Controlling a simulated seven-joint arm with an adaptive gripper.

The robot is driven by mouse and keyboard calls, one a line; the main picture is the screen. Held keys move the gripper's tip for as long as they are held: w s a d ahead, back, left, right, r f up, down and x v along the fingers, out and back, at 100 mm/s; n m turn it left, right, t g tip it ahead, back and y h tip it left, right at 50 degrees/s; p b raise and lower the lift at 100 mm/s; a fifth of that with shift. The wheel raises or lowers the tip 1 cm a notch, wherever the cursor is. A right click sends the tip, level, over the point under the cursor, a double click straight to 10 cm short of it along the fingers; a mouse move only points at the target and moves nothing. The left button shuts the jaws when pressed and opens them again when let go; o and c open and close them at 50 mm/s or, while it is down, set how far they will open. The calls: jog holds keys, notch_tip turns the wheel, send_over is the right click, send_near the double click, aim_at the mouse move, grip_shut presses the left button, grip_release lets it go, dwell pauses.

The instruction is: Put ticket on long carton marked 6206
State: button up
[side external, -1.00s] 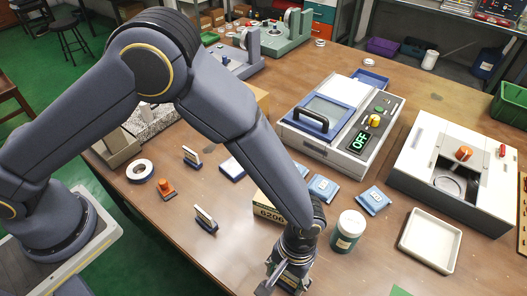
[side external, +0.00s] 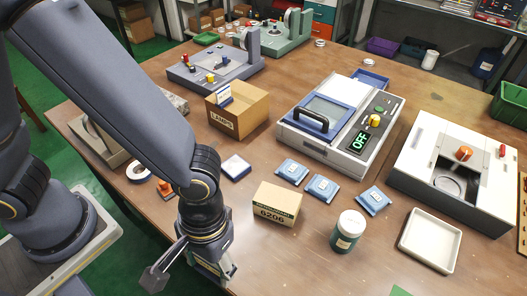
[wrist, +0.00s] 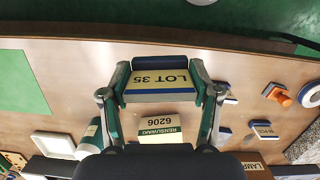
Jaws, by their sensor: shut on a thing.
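In the wrist view my gripper (wrist: 160,88) is shut on a pale ticket (wrist: 160,79) reading LOT 35, with a dark blue strip along one edge. In the side view my gripper (side external: 212,276) is near the front table edge, left of and nearer than the carton; the ticket is mostly hidden there. The long tan carton marked 6206 (side external: 277,207) lies on the table with a dark green label band. It also shows in the wrist view (wrist: 156,123), beyond the ticket and apart from it. Its visible top bears no ticket.
Several blue packets (side external: 321,188) lie behind the carton. A white-lidded jar (side external: 348,231) stands to its right, beside a white tray (side external: 430,241). An orange-handled stamp (wrist: 278,94) is near a tape ring (wrist: 312,96).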

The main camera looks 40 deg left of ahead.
jog(key=shift+a+r+n, duration=0.1)
jog(key=shift+a+n, duration=0.1)
jog(key=shift+n, duration=0.8)
jog(key=w+a+r+n+t+h, duration=0.2)
jog(key=w+a+r+n, duration=0.45)
jog(key=w+n, duration=0.6)
jog(key=n, duration=0.2)
send_over(280, 199)
jog(key=s+a, duration=0.1)
jog(key=shift+y, duration=0.3)
notch_tip(280, 199, down, 9)
jog(key=shift+a+r, duration=0.1)
jog(key=shift+r, duration=0.1)
jog(key=shift+w+d+f, duration=0.3)
jog(key=shift+w+f, duration=0.25)
jog(key=shift+f, duration=1.6)
jog(key=shift+f, duration=0.1)
